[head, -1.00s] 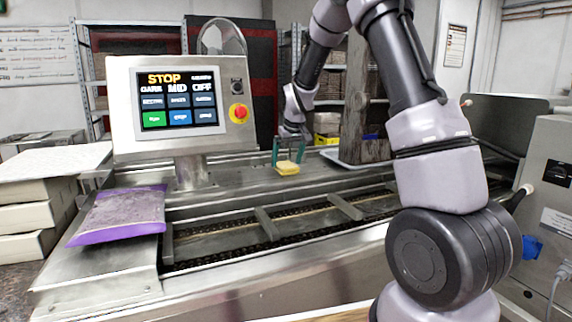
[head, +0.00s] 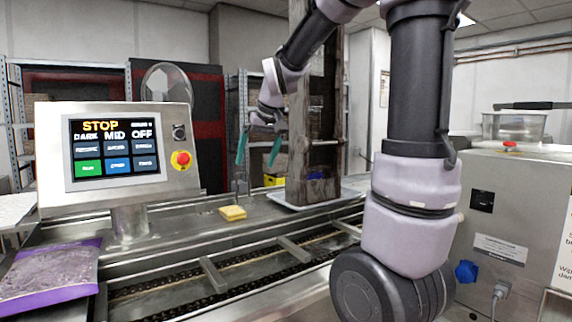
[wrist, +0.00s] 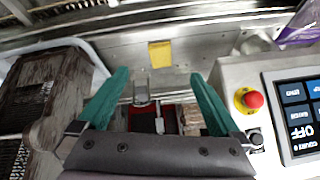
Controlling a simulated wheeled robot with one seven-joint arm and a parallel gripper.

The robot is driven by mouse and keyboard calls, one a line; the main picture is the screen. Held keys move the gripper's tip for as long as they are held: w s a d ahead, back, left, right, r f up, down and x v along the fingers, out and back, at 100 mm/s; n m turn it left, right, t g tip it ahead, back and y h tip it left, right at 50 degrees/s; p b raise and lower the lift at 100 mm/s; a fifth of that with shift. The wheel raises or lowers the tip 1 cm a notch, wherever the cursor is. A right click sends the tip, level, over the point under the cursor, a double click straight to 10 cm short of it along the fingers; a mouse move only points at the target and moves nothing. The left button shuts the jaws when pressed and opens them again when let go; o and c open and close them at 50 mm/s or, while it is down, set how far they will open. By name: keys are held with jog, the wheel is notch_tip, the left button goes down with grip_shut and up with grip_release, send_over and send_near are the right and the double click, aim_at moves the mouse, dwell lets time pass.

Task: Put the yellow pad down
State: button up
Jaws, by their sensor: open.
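The yellow pad (head: 232,213) lies flat on the steel top of the line, behind the chain channel. It also shows in the wrist view (wrist: 160,54), beyond the fingertips. My gripper (head: 258,152) is above the pad and a little to its right in the head view, with its two green fingers spread wide. In the wrist view my gripper (wrist: 158,85) has nothing between its fingers, and the pad is clear of both.
The control panel (head: 130,150) with its red stop button stands to the left. A dark weathered block (head: 313,130) on a white tray (head: 345,197) stands right of the pad. A purple bag (head: 50,275) lies at the front left. Steel around the pad is bare.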

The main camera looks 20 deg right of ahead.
jog(key=s+d+r+m+t, duration=0.1)
jog(key=s+m, duration=0.3)
jog(key=s, duration=1.6)
jog(key=shift+s+d+r+t, duration=0.2)
jog(key=shift+d+r+t, duration=0.05)
jog(key=shift+d+t, duration=0.15)
